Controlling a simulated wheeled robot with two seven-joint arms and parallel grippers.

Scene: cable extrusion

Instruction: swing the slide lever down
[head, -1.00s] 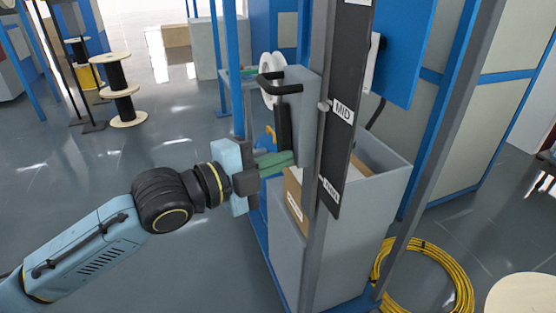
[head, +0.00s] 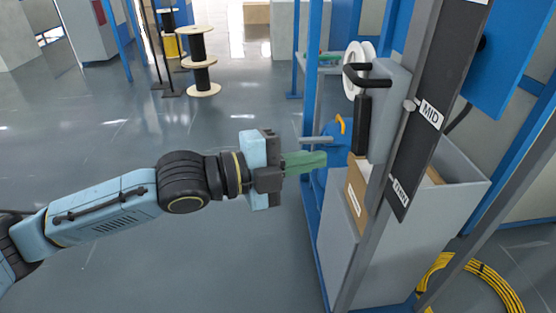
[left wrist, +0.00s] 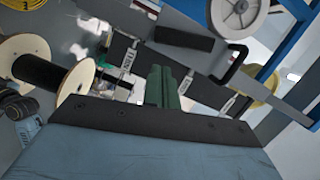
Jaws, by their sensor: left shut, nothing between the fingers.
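The grey slide block (head: 388,100) sits on the upright rail beside the MID label (head: 431,115). A black lever grip (head: 363,123) hangs straight down at the block's left side, below a black D-shaped handle (head: 362,74). My left gripper (head: 323,158) has its green fingers shut and empty, pointing right, left of the lever and lower than its end, apart from it. In the left wrist view the closed fingers (left wrist: 167,72) point toward the black grip (left wrist: 184,39), with the D-shaped handle (left wrist: 234,64) to its right. My right gripper is in neither view.
A grey bin (head: 385,255) with a cardboard box (head: 356,190) stands under the slide. A white wheel (head: 354,65) is behind the handle. A yellow cable coil (head: 480,275) lies at right.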

